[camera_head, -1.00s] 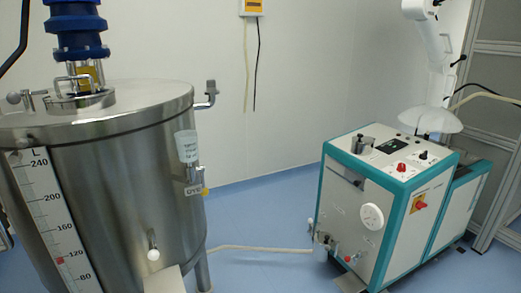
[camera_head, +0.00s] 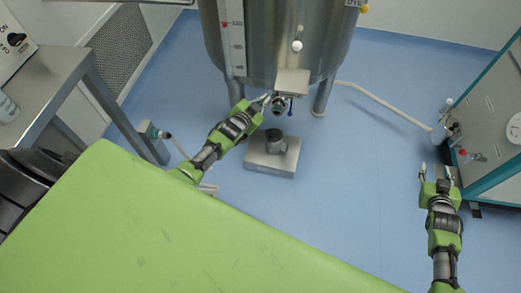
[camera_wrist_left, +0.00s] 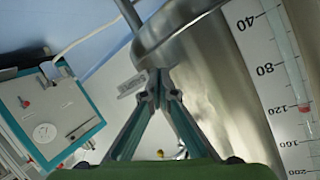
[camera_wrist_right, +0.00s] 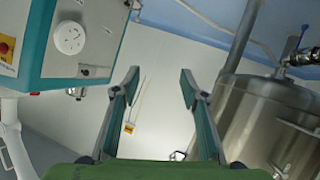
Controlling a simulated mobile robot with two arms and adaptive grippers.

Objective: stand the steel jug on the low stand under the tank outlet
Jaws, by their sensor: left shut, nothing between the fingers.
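The steel jug (camera_head: 275,139) stands upright on the low stand (camera_head: 259,166), a square steel block on the floor. The tank outlet (camera_head: 279,104), a valve with a small blue handle, hangs below the tank (camera_head: 275,35), above the jug. My left gripper (camera_head: 264,101) is shut and empty, beside the outlet's left side, above and apart from the jug. Its fingertips meet in the left wrist view (camera_wrist_left: 160,80). My right gripper (camera_head: 437,171) is open and empty, far to the right; its spread fingers also show in the right wrist view (camera_wrist_right: 160,78).
A white and teal machine (camera_head: 495,115) stands at right, close to my right gripper. A steel table (camera_head: 50,72) is at left. A pale hose (camera_head: 385,108) crosses the floor. A green surface (camera_head: 190,240) fills the foreground. The blue floor between stand and right gripper is clear.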

